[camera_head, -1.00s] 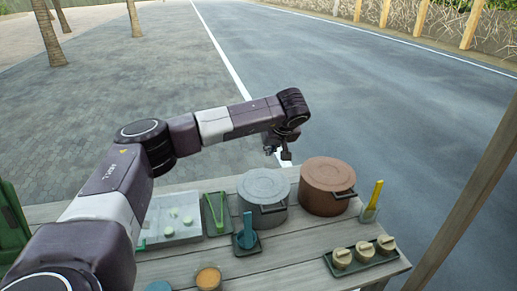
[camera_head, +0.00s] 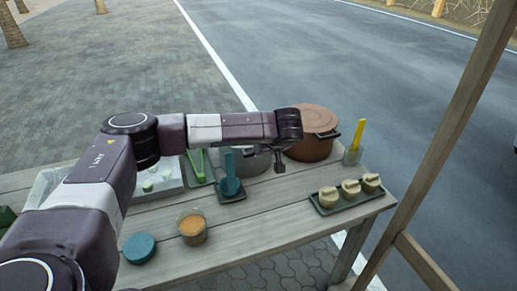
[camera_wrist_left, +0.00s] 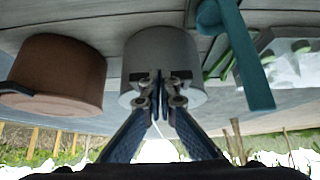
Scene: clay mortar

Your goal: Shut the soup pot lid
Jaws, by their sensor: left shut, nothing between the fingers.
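A grey pot (camera_head: 258,163) stands on the wooden table, largely hidden behind my left arm in the head view, so its lid cannot be seen there now. In the left wrist view the grey pot (camera_wrist_left: 160,45) is straight behind the fingers. A brown pot (camera_head: 312,150) with its lid (camera_head: 312,118) down on it stands to the right. The brown pot also shows in the left wrist view (camera_wrist_left: 65,75). My left gripper (camera_head: 280,168) is shut and empty, in front of the grey pot; contact cannot be told. My right gripper is not in view.
A blue-green ladle (camera_head: 230,180) rests on a small tray in front of the grey pot. A jar with a yellow utensil (camera_head: 355,145) and a tray of three small lidded pots (camera_head: 348,193) are right. An orange-filled cup (camera_head: 192,228) and a blue-green lid (camera_head: 140,248) are nearer.

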